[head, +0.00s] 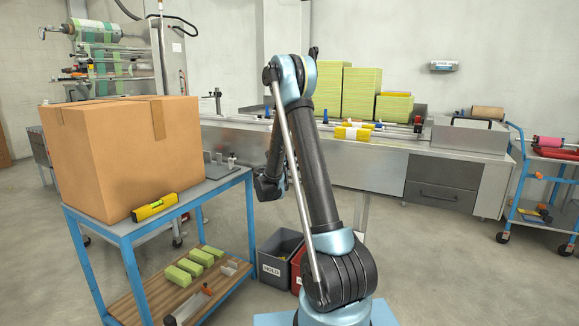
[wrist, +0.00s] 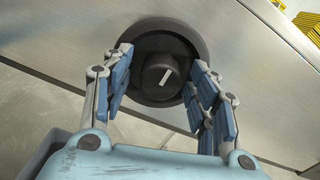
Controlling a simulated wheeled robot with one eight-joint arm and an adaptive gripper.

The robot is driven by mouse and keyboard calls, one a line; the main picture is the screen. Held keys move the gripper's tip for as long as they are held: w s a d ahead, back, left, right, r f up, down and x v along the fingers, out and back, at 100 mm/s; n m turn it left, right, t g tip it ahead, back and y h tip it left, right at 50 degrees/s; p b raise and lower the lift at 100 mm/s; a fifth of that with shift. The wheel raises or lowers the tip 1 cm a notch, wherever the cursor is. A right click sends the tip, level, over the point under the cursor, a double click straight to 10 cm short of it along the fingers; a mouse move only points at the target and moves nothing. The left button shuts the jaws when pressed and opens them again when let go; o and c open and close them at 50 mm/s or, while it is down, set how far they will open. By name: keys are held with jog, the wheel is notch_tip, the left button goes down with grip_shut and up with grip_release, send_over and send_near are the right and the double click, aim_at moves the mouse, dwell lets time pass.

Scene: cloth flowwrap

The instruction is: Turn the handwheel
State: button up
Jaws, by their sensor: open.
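In the wrist view, the handwheel (wrist: 152,83) shows as a dark round knob with a short white mark on its face. It sits in a dark round recess with a grey rim on a metal panel. My gripper (wrist: 159,68) is open, with its blue-padded fingers on the left and right of the knob. A gap shows beside the knob on both sides; contact cannot be told. In the head view, my arm stands in front of the long metal machine, and the handwheel and my fingertips cannot be made out.
The metal machine (head: 375,172) runs across the back, with yellow packs (head: 352,132) on top. A blue cart (head: 228,184) with a large cardboard box (head: 120,150) stands at the left. Grey and red bins stand behind my arm. Another blue trolley (head: 545,217) is at the right. Floor between is clear.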

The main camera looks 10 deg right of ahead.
jog(key=c, duration=1.1)
jog(key=shift+o, duration=0.2)
